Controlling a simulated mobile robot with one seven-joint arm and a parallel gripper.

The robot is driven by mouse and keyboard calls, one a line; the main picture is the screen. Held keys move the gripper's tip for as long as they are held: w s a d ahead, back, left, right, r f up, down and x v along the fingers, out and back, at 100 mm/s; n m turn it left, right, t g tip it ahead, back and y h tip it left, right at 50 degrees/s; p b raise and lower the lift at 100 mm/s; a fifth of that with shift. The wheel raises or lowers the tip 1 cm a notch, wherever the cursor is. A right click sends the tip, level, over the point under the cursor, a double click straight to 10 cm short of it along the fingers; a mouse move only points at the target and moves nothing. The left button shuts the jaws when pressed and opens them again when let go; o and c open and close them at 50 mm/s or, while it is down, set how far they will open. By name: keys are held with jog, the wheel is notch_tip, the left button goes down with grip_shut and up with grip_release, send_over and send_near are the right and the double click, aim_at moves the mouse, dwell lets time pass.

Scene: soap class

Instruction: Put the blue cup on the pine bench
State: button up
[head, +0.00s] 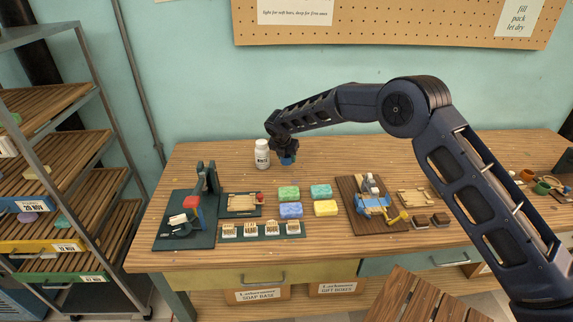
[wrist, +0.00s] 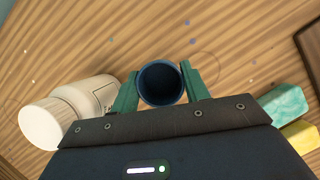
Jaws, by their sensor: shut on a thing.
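The blue cup (head: 287,160) is between the fingers of my gripper (head: 284,151), near the back edge of the pine bench (head: 215,158). In the wrist view the cup (wrist: 161,84) shows its round open mouth, with a green finger of my gripper (wrist: 158,80) against each side. The gripper is shut on the cup. The bench's striped wood top lies below it. I cannot tell whether the cup's base touches the top, as the base is hidden.
A white bottle (head: 262,154) stands just left of the cup. Coloured soap bars (head: 289,193) lie in front. A green stand (head: 205,190) is at left, a dark board with a blue tool (head: 372,204) at right. Bench top between cup and soaps is bare.

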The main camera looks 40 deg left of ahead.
aim_at(287, 164)
jog(key=shift+f, duration=1.9)
jog(key=shift+f, duration=0.15)
jog(key=o, duration=1)
jog(key=shift+c, duration=0.2)
jog(key=v, duration=1.2)
